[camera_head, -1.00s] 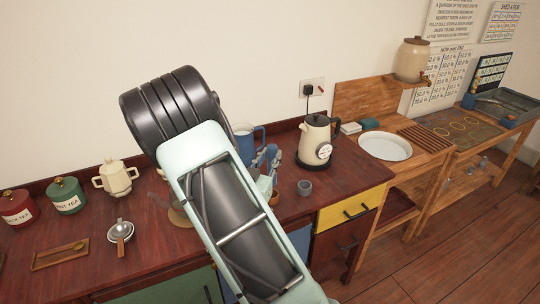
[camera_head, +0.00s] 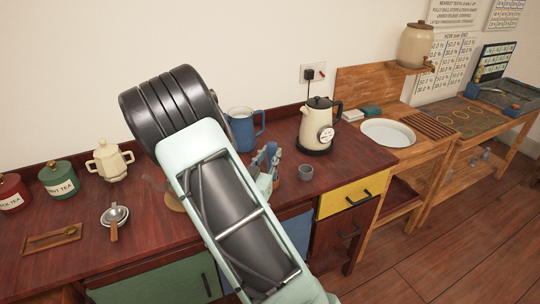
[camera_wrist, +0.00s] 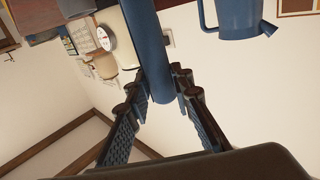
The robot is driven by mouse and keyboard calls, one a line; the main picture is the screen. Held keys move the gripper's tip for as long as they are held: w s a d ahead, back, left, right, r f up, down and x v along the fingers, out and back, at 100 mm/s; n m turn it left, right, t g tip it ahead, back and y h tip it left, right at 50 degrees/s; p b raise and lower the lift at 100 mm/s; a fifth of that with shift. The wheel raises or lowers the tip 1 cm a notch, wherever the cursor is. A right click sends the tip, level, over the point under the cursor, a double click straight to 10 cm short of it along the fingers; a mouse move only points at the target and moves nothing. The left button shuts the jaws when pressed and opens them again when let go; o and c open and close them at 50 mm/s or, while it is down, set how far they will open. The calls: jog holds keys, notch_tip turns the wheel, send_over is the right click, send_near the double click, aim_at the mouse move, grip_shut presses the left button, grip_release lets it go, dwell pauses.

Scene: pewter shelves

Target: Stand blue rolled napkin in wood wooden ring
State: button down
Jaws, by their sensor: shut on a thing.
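The blue rolled napkin (camera_wrist: 148,45) is a long blue cylinder between my fingers in the wrist view. My gripper (camera_wrist: 163,92) is shut on it near one end. In the head view my gripper (camera_head: 268,160) shows just right of my arm, above the counter, and partly hidden by it. I cannot make out the wooden ring for certain. A tan, round piece (camera_head: 176,196) shows left of my arm on the counter, partly covered by it.
The dark red counter (camera_head: 150,225) holds a blue pitcher (camera_head: 241,132), a cream kettle (camera_head: 315,125), a small grey cup (camera_head: 305,173), a cream sugar pot (camera_head: 110,161), tea tins (camera_head: 61,180) and a strainer (camera_head: 115,215). The counter between the strainer and my arm looks mostly clear.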

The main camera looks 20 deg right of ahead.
jog(key=c, duration=1.6)
grip_release()
jog(key=v, duration=1.2)
jog(key=shift+w+r, duration=0.1)
